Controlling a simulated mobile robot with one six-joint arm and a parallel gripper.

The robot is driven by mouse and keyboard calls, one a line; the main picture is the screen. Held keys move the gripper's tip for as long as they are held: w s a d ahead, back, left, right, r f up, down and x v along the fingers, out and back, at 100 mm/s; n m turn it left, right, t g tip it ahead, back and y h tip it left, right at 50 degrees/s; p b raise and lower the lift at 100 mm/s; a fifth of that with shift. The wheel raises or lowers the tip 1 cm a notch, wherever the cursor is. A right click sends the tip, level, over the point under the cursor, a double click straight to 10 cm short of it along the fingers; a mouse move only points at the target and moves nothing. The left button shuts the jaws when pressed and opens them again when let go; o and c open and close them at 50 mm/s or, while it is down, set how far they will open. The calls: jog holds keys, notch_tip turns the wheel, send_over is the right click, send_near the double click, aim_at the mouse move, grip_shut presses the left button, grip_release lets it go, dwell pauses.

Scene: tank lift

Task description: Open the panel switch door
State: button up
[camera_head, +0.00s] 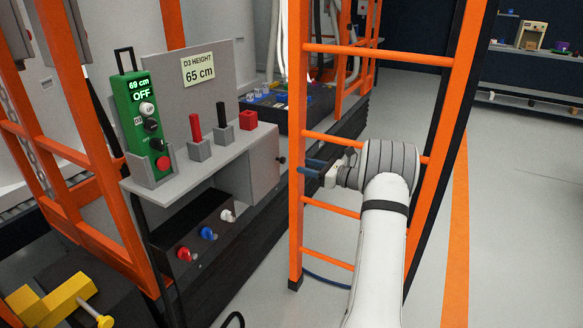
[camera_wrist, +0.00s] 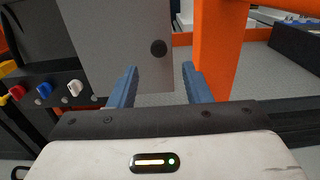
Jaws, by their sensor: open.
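The panel switch door (camera_head: 264,162) is a flat grey door under the right end of the grey shelf, and it looks shut. In the wrist view the door (camera_wrist: 122,45) fills the upper middle. Its round black knob (camera_wrist: 158,48) sits near the door's right edge. My gripper (camera_head: 308,168) is in the orange ladder frame, to the right of the door. In the wrist view my gripper (camera_wrist: 160,72) has its two blue fingers apart with nothing between them. The knob lies beyond the fingertips, roughly centred between them, and is not touched.
An orange ladder post (camera_wrist: 215,45) stands close to the right finger. Red, blue and white knobs (camera_head: 207,233) are on a black panel below the shelf. A green control box (camera_head: 146,120) and several levers stand on the shelf. Open floor (camera_head: 515,200) lies right.

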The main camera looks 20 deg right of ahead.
aim_at(285, 160)
jog(key=b+x, duration=0.1)
jog(key=x, duration=0.6)
jog(key=shift+w+a, duration=0.15)
grip_shut()
dwell(0.3)
